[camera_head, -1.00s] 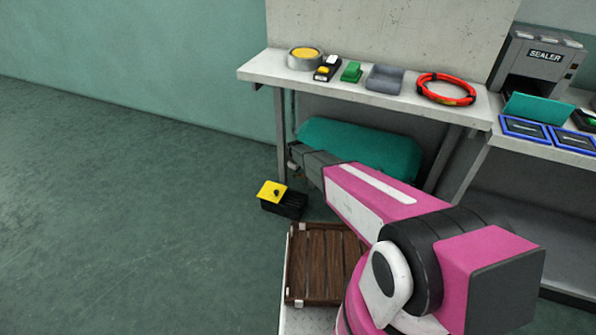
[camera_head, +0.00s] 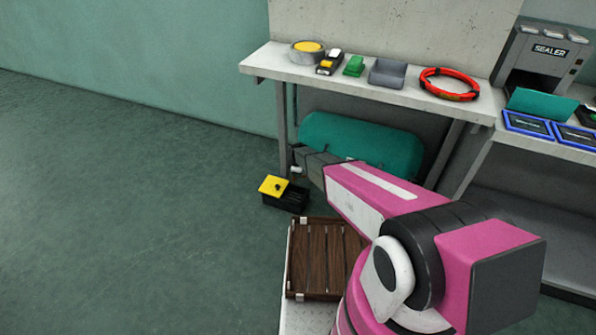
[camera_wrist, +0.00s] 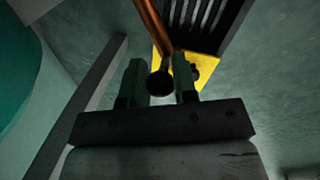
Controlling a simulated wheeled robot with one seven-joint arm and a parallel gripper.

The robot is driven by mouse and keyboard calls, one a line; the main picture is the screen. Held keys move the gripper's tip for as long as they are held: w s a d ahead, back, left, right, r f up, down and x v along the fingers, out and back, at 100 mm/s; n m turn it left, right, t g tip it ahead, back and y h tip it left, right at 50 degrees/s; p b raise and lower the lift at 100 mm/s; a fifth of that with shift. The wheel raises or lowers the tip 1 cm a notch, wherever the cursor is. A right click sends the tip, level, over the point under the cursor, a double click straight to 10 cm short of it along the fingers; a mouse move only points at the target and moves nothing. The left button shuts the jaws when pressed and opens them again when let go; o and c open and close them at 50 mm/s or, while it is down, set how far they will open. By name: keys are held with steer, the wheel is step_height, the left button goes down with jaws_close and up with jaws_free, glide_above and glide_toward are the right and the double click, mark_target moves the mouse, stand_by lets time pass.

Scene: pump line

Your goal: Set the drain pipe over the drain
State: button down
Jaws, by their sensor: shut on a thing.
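A copper-coloured pipe (camera_wrist: 152,28) shows in the wrist view, its dark round end between the fingers of my gripper (camera_wrist: 161,80). My gripper is shut on this pipe. Behind the pipe is a black slatted box that looks like the drain (camera_wrist: 205,22), with a yellow plate (camera_wrist: 208,66) along one side. The pipe and fingers cannot be made out clearly in the head view. I cannot tell the gap between pipe and drain.
A bench (camera_head: 345,85) with a tape roll, small parts and a red hose ring (camera_head: 449,84) stands behind. A teal cylinder (camera_head: 362,143) lies under it. A brown slatted crate (camera_head: 322,262) is close to the arm. The floor to the left is clear.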

steer(key=shift+s, duration=0.2)
stand_by(0.3)
steer(key=c, duration=0.9)
jaws_free()
step_height(320, 180, up, 11)
steer(key=s, duration=0.2)
steer(key=shift+f, duration=0.2)
steer(key=shift+c, duration=0.3)
